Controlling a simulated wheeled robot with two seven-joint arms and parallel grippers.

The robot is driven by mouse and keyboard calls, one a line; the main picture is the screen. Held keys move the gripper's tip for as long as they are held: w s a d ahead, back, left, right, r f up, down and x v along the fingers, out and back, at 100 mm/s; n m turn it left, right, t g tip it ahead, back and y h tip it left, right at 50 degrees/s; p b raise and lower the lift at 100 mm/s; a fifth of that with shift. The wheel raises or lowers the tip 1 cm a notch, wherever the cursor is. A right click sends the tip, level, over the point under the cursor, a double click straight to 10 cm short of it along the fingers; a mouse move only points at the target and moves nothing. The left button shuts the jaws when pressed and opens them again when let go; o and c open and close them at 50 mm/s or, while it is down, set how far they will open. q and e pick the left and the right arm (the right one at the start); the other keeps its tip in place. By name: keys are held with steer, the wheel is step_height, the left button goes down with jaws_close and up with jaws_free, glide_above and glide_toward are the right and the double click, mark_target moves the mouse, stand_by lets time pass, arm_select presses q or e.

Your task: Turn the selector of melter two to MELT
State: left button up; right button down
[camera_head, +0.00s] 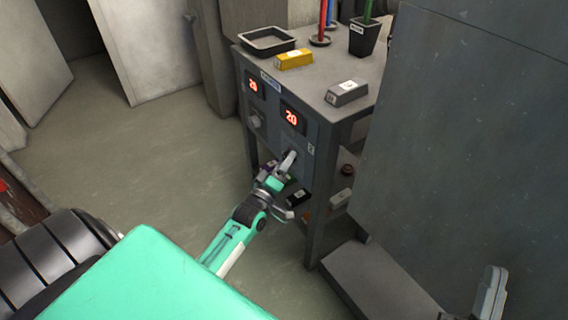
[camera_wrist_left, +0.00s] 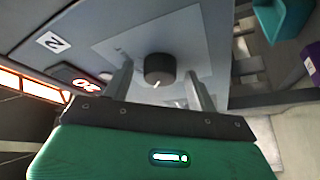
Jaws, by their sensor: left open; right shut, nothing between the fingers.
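The selector of melter two is a round black knob with a white pointer mark (camera_wrist_left: 160,68) on a grey plate in the left wrist view. The mark points toward the bottom of that picture, slightly left. My left gripper (camera_head: 289,160) is open at the cabinet front, with one finger on each side of the knob; I cannot tell whether they touch it. In the head view the gripper hides the knob. A white label 2 (camera_wrist_left: 54,42) is beside the plate. Melter two's display (camera_head: 292,117) reads 20 in red. My right gripper (camera_head: 490,292) is shut and empty at the lower right.
Melter one's display (camera_head: 253,85) also reads 20, above its own knob (camera_head: 254,121). A black tray (camera_head: 267,50), a yellow bar (camera_head: 295,59) and a grey bar (camera_head: 347,93) are on the cabinet top. A large grey panel (camera_head: 460,150) stands at the right.

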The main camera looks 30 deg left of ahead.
arm_select(q)
steer(key=c, duration=1)
